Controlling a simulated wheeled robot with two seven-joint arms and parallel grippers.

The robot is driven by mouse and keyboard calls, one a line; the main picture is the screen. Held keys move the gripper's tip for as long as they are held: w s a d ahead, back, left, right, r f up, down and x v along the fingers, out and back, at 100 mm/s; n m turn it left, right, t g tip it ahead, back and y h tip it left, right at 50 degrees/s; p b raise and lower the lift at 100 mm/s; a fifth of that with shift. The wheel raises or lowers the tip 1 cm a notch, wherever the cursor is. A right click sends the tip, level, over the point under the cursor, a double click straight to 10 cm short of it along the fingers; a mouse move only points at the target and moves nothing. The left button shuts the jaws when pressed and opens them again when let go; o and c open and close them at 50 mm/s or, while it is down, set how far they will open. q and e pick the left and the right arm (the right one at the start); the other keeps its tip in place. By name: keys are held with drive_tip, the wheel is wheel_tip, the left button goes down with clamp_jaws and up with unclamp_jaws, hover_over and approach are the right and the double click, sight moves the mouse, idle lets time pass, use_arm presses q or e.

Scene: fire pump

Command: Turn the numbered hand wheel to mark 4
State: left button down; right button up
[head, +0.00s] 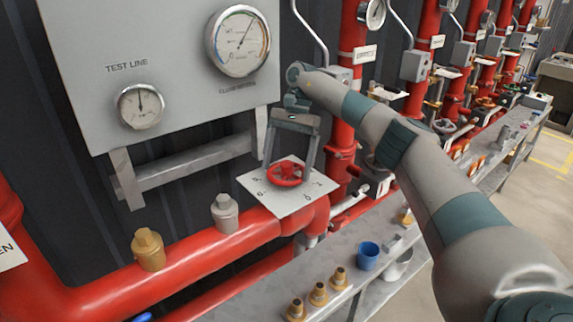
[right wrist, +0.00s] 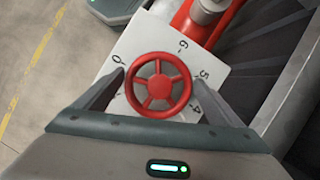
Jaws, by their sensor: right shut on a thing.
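The red hand wheel (head: 285,173) sits on a white plate (head: 255,184) with numbers around it, on top of a red pipe. In the right wrist view the wheel (right wrist: 158,85) shows its round rim, hub and spokes. The plate (right wrist: 136,52) there shows 0 at the left, 6 at the top, and 5 and 4 at the right. My right gripper (head: 289,170) reaches down from above, its two fingers (right wrist: 160,82) on opposite sides of the rim, shut on the wheel. I cannot make out a pointer on the wheel. My left gripper is out of view.
A grey panel with two gauges (head: 238,41) hangs behind and left of the wheel. Brass (head: 148,250) and silver (head: 224,213) fittings stand on the red pipe. A blue cup (head: 368,256) and several brass fittings are on the metal shelf below. Red risers line the right.

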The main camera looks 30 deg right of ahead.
sight(287, 164)
idle(0.4)
drive_tip(key=n+g+h, duration=0.1)
drive_tip(key=n, duration=0.2)
drive_tip(key=o, duration=0.9)
drive_tip(key=shift+n, duration=0.4)
drive_tip(key=shift+o, duration=0.2)
drive_tip(key=shift+d+r, duration=0.1)
drive_tip(key=shift+r+p, duration=2.25)
drive_tip(key=shift+r, duration=1.15)
drive_tip(key=shift+s+f, duration=0.1)
drive_tip(key=shift+s, duration=0.05)
